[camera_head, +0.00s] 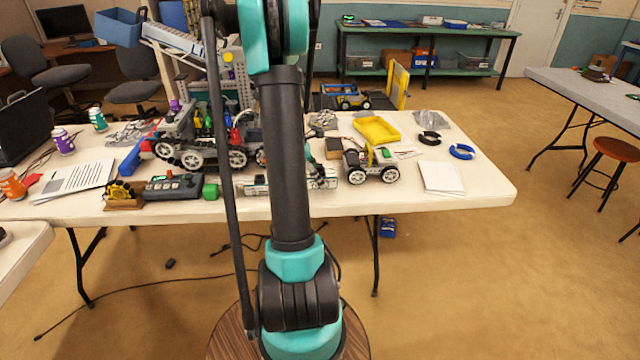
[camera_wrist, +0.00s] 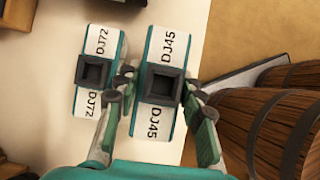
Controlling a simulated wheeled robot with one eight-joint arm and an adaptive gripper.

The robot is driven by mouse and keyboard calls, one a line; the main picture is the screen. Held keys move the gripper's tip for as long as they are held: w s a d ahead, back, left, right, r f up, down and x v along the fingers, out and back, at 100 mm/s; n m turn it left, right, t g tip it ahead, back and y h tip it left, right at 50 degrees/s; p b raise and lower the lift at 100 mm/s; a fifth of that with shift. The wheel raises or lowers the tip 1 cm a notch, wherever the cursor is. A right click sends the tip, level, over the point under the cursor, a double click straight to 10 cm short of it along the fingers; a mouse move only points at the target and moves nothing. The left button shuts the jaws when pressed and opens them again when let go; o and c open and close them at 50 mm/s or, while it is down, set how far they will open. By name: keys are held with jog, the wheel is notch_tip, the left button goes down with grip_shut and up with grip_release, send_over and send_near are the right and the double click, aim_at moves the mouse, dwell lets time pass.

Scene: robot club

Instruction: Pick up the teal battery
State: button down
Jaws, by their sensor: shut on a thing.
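In the wrist view, a teal battery (camera_wrist: 154,122) carries a white label reading DJ45 and a black square part at its middle. My gripper (camera_wrist: 158,85) has one finger on each side of this battery and is shut on it. A second teal battery (camera_wrist: 103,45), labelled DJ72, lies just left of it on the pale tabletop (camera_wrist: 50,60). The left finger is in the narrow gap between the two batteries. My gripper is not visible there.
The white table (camera_head: 470,190) holds a large wheeled robot (camera_head: 200,150), a small wheeled robot (camera_head: 370,165), a yellow tray (camera_head: 377,129) and a black controller box (camera_head: 172,187). Blue tape (camera_head: 462,152) and white paper (camera_head: 441,177) lie at the right. Open floor lies beyond the right edge.

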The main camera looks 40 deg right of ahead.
notch_tip(320, 180, up, 17)
jog(key=shift+f, duration=0.15)
